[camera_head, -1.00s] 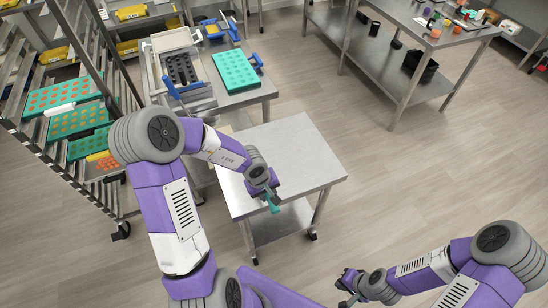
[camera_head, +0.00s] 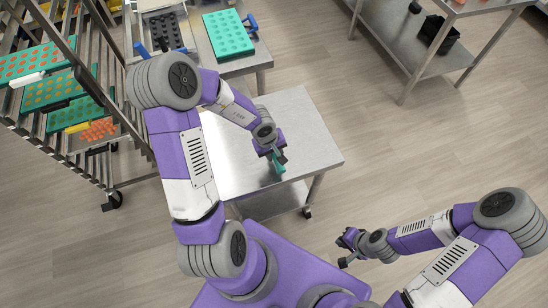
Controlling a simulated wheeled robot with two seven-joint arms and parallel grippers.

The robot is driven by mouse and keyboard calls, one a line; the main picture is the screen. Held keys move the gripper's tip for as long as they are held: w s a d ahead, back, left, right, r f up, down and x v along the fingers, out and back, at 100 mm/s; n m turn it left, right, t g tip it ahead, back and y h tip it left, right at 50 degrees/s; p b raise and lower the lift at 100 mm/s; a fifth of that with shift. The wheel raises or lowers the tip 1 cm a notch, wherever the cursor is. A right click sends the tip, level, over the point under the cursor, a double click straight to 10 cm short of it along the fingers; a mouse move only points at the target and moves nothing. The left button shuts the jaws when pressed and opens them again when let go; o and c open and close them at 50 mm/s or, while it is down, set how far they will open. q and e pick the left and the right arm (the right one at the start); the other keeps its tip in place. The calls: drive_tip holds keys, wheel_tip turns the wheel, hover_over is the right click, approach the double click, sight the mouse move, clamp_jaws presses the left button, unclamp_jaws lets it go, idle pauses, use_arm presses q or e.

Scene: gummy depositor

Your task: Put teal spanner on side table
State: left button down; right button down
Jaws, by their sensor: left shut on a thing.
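My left gripper (camera_head: 277,158) is over the front part of the steel side table (camera_head: 313,120). It is shut on the teal spanner (camera_head: 279,170), a small teal piece that shows just below the fingers. Most of the spanner is hidden by the gripper. I cannot tell whether the spanner touches the table top. My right gripper (camera_head: 343,250) is in front of and to the right of the side table, over the floor. Its fingers look spread apart and nothing shows between them.
A depositor bench with a teal mould tray (camera_head: 228,36) stands behind the side table. A rack with trays (camera_head: 38,62) is at the left. A steel table with a shelf (camera_head: 420,60) is at the back right. The rest of the side table's top is bare.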

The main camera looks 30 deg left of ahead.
use_arm(q)
drive_tip(key=shift+w+f, duration=0.25)
drive_tip(key=shift+f, duration=0.35)
drive_tip(key=b+x, duration=0.3)
drive_tip(key=shift+s+a+f, duration=0.2)
drive_tip(key=shift+s+f, duration=0.1)
drive_tip(key=shift+s+r, duration=0.1)
drive_tip(key=c, duration=0.8)
unclamp_jaws()
